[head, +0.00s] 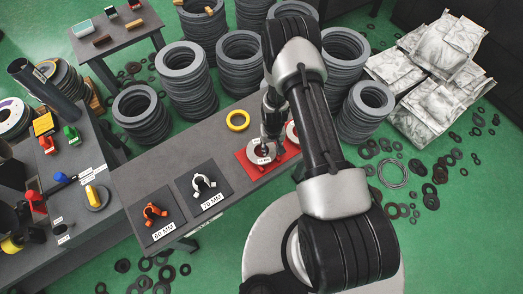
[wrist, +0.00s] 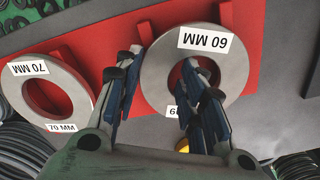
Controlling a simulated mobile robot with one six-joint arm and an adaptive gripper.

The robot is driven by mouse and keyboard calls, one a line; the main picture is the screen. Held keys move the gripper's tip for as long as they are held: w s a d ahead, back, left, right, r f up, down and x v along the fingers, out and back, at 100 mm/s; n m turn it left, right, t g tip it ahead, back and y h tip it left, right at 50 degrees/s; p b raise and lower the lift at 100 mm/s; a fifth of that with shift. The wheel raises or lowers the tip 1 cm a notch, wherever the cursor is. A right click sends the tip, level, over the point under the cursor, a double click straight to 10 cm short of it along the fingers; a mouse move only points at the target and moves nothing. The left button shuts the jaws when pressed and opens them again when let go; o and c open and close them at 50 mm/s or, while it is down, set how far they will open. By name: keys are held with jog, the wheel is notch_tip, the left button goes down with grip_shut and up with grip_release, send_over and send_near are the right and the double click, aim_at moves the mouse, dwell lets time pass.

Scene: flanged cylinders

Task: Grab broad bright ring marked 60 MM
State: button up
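The broad bright ring marked 60 MM (wrist: 226,86) lies on a red holder (wrist: 117,28). In the head view this ring (head: 261,157) is partly hidden by my gripper. My gripper (wrist: 161,66) is open around the left band of the ring. One finger is just outside its left edge and the other is over the hole. I cannot tell how deep the fingertips reach. A second label on the ring's near side is mostly hidden by a finger. My gripper (head: 266,138) points down at the ring in the head view.
A similar ring marked 70 MM (wrist: 77,82) lies close by on the same red holder. A yellow ring (head: 238,120) lies behind on the grey table (head: 150,170). Orange (head: 154,212) and white (head: 202,182) pronged pieces stand on dark plates to the left. Stacks of dark rings (head: 240,62) stand behind.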

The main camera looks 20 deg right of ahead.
aim_at(271, 149)
grip_shut()
dwell(0.5)
notch_tip(271, 149, up, 20)
jog(key=p, duration=0.5)
dwell(0.5)
